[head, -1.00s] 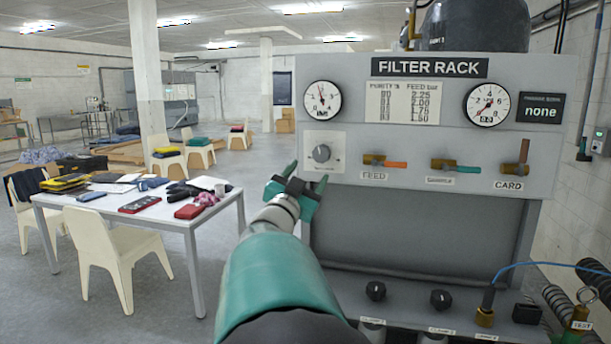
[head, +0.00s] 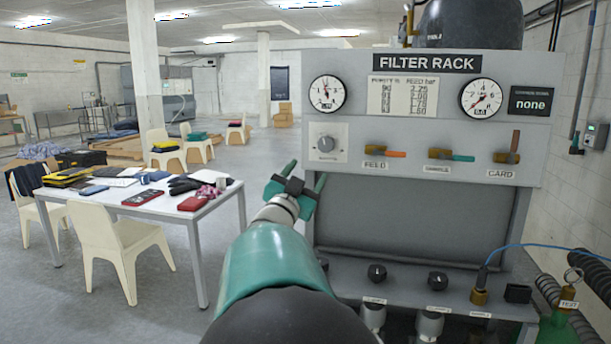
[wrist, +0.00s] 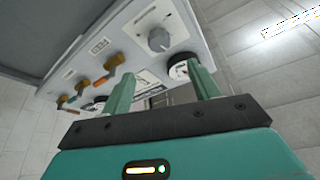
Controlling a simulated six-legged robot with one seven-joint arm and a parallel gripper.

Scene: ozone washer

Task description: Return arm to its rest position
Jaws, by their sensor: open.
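My gripper (head: 297,178) is in the middle of the head view, in front of the left edge of the filter rack (head: 345,180). Its two green fingers are apart with nothing between them. In the wrist view my gripper (wrist: 160,88) also shows open and empty. The rack's round knob (head: 326,144) is just above and right of the fingers, and apart from them as far as I can see. The knob also shows beyond the fingers in the wrist view (wrist: 159,40).
The rack carries the feed valve (head: 385,153), the sample valve (head: 450,155), the card valve (head: 508,156) and two gauges. A blue cable (head: 550,247) runs at the lower right. A white table (head: 165,213) with a chair (head: 112,245) stands left. Floor between table and rack is clear.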

